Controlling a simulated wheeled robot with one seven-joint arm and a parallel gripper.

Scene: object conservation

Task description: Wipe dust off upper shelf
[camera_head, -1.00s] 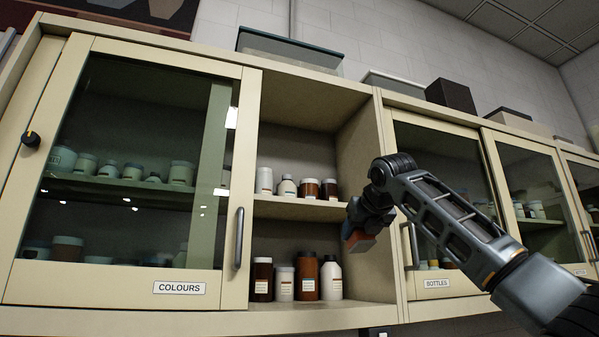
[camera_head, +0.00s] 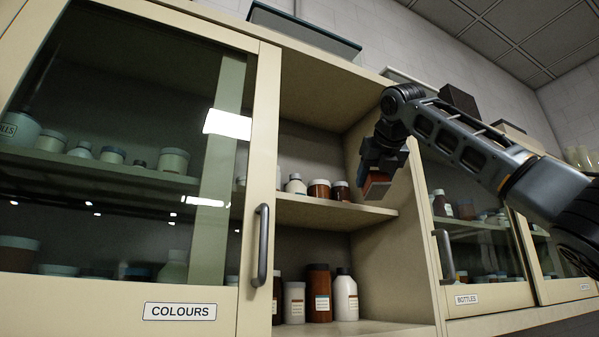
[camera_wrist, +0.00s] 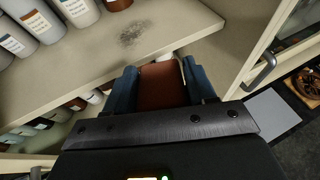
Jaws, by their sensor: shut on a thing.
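My gripper (camera_head: 378,180) is shut on a reddish-brown block-like wiping pad (camera_wrist: 163,84), seen between the two blue fingers in the wrist view. In the head view the pad (camera_head: 377,188) is at the right end of the open bay, close to the upper shelf (camera_head: 340,214). A dark grey dust patch (camera_wrist: 133,33) lies on the bare part of the upper shelf (camera_wrist: 165,25) in the wrist view, ahead of the pad and slightly left. I cannot tell whether the pad touches the shelf. The dust does not show clearly in the head view.
Several jars (camera_head: 318,189) stand on the upper shelf left of the dust. More bottles (camera_head: 318,292) stand on the lower level. A glass door (camera_head: 130,150) labelled COLOURS is at left, with a handle (camera_head: 262,245). The bay's right wall (camera_head: 400,240) is near my gripper.

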